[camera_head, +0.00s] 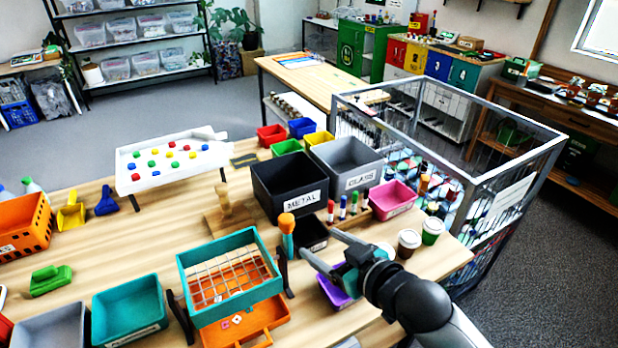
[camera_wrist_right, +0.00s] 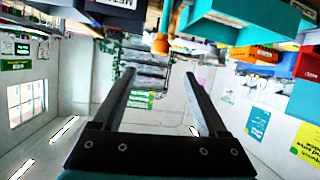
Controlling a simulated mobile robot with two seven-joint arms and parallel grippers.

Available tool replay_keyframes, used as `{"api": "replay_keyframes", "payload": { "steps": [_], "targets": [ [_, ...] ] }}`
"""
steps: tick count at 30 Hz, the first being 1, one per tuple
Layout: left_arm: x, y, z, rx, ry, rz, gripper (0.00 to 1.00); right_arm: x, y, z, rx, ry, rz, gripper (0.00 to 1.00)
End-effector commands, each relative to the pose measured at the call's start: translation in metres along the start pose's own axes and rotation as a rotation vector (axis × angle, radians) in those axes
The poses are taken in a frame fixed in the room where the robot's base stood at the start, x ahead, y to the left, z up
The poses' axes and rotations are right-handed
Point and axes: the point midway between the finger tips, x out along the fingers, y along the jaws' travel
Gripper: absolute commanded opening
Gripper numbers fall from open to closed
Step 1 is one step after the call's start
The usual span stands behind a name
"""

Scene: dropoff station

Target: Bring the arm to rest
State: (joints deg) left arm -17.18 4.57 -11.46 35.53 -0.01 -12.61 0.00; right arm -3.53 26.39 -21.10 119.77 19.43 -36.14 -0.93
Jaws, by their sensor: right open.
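My right arm comes in from the lower right in the head view. Its gripper (camera_head: 318,250) is over the right part of the wooden table, and its two dark fingers are spread with nothing between them. In the right wrist view the gripper (camera_wrist_right: 155,75) also shows open and empty. The fingers are close to the orange-topped teal tool (camera_head: 287,228) and a small black bin (camera_head: 312,232); whether they touch cannot be told. A purple bin (camera_head: 335,291) is partly hidden beneath the gripper. My left gripper is not in view.
The black METAL bin (camera_head: 290,187) and grey GLASS bin (camera_head: 346,166) stand behind the gripper. A teal sieve box (camera_head: 215,249) stands left, and cups (camera_head: 408,242) stand right. A wire cage (camera_head: 480,200) borders the table's right side. Bare tabletop lies left of centre.

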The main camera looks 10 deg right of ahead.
Motion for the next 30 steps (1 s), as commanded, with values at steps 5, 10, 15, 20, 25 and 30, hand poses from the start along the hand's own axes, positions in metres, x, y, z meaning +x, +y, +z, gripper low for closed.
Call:
{"api": "replay_keyframes", "payload": {
  "steps": [5, 10, 15, 20, 25, 30],
  "targets": [
    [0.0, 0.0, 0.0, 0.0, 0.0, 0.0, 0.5, -0.005, -0.005, 0.011, 0.016, -0.045, 0.006, 0.76],
    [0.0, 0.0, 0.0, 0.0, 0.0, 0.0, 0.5, -0.034, -0.021, 0.058, 0.078, -0.245, 0.043, 0.76],
    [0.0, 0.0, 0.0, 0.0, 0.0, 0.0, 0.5, -0.084, -0.033, 0.111, 0.161, -0.496, 0.106, 0.76],
    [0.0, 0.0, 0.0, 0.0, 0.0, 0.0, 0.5, -0.128, -0.041, 0.144, 0.229, -0.681, 0.155, 0.76],
    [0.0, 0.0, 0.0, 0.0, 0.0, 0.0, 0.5, -0.174, -0.05, 0.171, 0.299, -0.854, 0.202, 0.76],
    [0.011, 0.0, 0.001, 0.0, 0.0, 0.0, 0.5, -0.171, -0.054, 0.208, 0.318, -0.919, 0.213, 0.76]
  ]
}}
